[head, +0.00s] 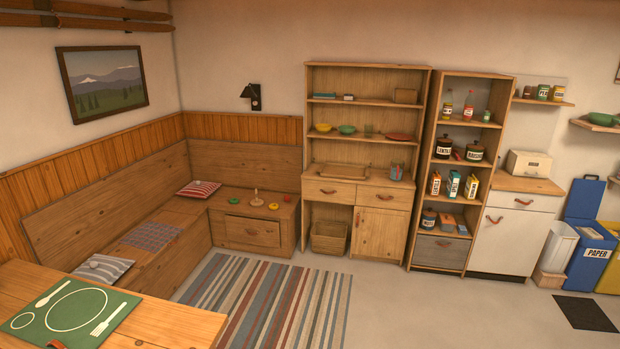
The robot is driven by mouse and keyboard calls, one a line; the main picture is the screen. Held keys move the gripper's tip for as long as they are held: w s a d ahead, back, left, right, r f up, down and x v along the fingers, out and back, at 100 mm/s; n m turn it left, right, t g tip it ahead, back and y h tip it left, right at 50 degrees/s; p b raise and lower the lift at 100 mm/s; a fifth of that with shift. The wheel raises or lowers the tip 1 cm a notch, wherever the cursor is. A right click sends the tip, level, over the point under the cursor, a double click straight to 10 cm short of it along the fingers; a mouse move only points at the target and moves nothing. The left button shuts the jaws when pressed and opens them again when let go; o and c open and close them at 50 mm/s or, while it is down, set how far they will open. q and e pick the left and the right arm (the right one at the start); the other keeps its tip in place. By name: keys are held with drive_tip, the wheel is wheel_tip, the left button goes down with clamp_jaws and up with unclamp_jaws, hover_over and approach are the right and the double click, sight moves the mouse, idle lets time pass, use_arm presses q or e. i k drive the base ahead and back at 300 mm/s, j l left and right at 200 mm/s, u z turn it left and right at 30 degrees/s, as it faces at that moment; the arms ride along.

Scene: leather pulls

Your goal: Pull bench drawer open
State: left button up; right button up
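The bench drawer (252,231) is a wooden front with a reddish-brown leather pull (252,232), low in the end of the corner bench (285,213). The drawer front looks slightly tilted against the bench frame, and I cannot tell how far it stands out. A small ring stacker (256,198) and several coloured rings lie on the bench top above it. Neither of my grippers shows in the head view.
A striped rug (262,300) covers the floor before the bench. A wooden table (170,322) with a green placemat (75,312) stands at the lower left. A hutch (366,160) and shelf unit (434,190) stand right of the bench. Grey floor is clear at centre right.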

sight(248, 230)
drive_tip(key=i+l+z, duration=0.1)
drive_tip(key=i+z, duration=0.15)
drive_tip(key=i, duration=2)
drive_tip(key=i+j+u, duration=0.35)
drive_tip(key=i, duration=0.45)
drive_tip(key=i+l+u, duration=0.1)
drive_tip(key=i+u, duration=0.25)
drive_tip(key=i, duration=0.4)
drive_tip(key=i+l+u, duration=0.2)
drive_tip(key=i+u, duration=0.15)
drive_tip(key=i, duration=0.45)
drive_tip(key=i+l, duration=0.1)
drive_tip(key=i, duration=0.45)
drive_tip(key=i+l, duration=0.15)
drive_tip(key=i, duration=0.4)
drive_tip(key=i+l, duration=0.1)
drive_tip(key=i, duration=0.45)
drive_tip(key=j+u, duration=0.05)
